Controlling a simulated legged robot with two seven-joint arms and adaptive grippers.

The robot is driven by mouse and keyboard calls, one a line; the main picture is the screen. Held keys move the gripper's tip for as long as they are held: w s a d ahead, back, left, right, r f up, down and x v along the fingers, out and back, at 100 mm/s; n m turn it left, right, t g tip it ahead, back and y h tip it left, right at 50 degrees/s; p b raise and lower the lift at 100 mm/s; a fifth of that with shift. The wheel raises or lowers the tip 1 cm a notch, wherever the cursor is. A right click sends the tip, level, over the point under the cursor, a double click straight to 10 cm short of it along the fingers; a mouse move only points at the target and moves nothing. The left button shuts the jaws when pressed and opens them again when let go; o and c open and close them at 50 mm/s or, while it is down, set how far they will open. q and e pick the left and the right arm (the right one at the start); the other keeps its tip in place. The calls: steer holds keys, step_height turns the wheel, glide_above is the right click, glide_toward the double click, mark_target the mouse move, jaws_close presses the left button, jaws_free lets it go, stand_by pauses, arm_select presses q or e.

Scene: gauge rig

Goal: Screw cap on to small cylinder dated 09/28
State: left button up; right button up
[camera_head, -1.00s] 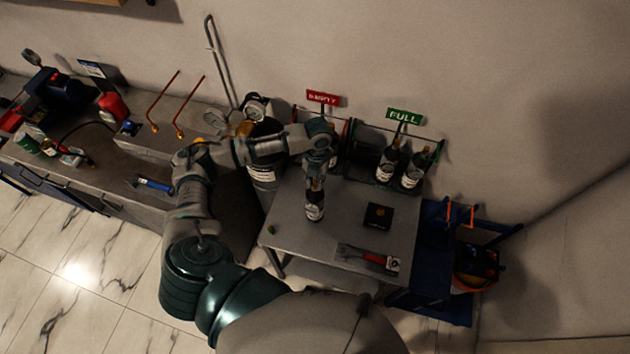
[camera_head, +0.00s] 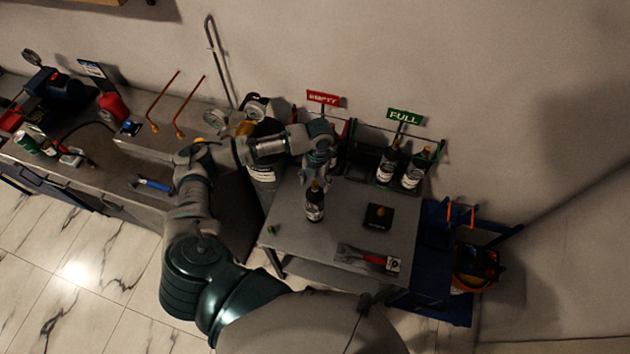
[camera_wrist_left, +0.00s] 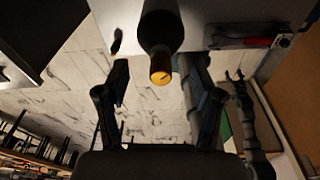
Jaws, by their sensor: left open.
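A small dark cylinder (camera_head: 315,208) with a white label stands upright on the grey table; its date is too small to read. In the left wrist view the cylinder (camera_wrist_left: 160,28) has a yellow-orange top end pointing towards the gripper. My left gripper (camera_head: 317,177) is above the cylinder in the head view. Its open fingers (camera_wrist_left: 154,88) lie either side of the top end, with visible gaps. A small greenish piece (camera_head: 271,229), possibly the cap, lies at the table's left edge. A forked jointed part, seemingly my right gripper (camera_wrist_left: 234,76), shows at right in the wrist view.
A black box (camera_head: 378,217) and a red-handled tool (camera_head: 375,259) lie on the table (camera_head: 345,205). Two cylinders (camera_head: 386,166) (camera_head: 412,176) stand below the green FULL sign (camera_head: 404,117). A red EMPTY sign (camera_head: 323,98) stands behind my gripper. A blue cart (camera_head: 440,290) is at right.

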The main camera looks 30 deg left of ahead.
arm_select(q)
step_height(320, 180, up, 12)
steer(key=w, duration=0.2)
steer(key=shift+a, duration=0.15)
steer(key=shift+s+f, duration=0.1)
steer(key=shift+f, duration=0.05)
